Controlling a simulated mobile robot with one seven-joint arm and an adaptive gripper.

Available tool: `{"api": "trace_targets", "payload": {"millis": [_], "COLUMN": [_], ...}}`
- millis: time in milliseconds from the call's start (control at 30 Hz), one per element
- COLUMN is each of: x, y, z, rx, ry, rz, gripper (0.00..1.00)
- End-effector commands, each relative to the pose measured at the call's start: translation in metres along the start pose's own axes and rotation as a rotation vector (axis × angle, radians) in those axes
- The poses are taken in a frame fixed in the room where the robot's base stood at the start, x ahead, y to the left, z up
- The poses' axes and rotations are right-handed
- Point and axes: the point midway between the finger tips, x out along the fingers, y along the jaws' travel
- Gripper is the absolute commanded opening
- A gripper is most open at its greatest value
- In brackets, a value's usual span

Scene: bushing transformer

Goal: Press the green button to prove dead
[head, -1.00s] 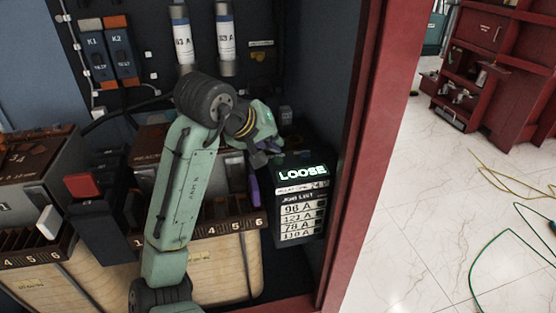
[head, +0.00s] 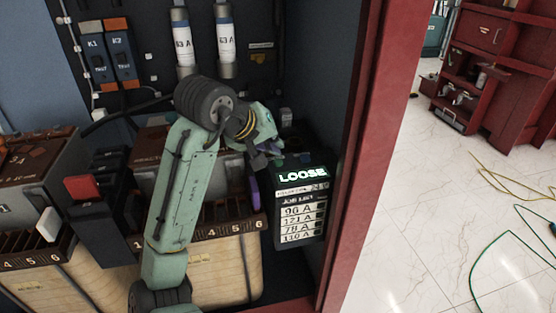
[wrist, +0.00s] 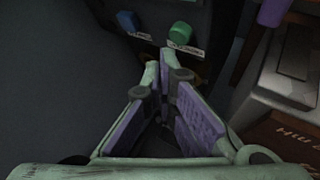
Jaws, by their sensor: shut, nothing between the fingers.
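The green button (wrist: 180,33) shows in the wrist view on a dark box, just beyond my fingertips and slightly right of them. A blue button (wrist: 128,20) is to its left. My gripper (wrist: 164,66) is shut and empty, with purple pads on its inner faces. The tips appear apart from the green button, though the exact gap cannot be told. The green button cannot be clearly made out there.
A red cabinet frame (head: 364,150) stands close to the right of the box. Two white fuse cylinders (head: 183,42) and K1 and K2 units (head: 97,58) are on the back panel. Brown terminal strips (head: 225,228) lie left of the box. Open floor is outside at right.

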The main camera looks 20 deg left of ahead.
Motion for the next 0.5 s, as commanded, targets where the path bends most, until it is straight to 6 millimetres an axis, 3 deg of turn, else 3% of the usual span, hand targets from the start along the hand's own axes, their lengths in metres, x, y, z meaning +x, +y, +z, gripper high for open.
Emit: {"api": "trace_targets", "payload": {"millis": [500], "x": [0.0062], "y": [-0.0042], "z": [0.0047], "rx": [0.000], "ry": [-0.001], "rz": [0.000], "gripper": [0.00]}}
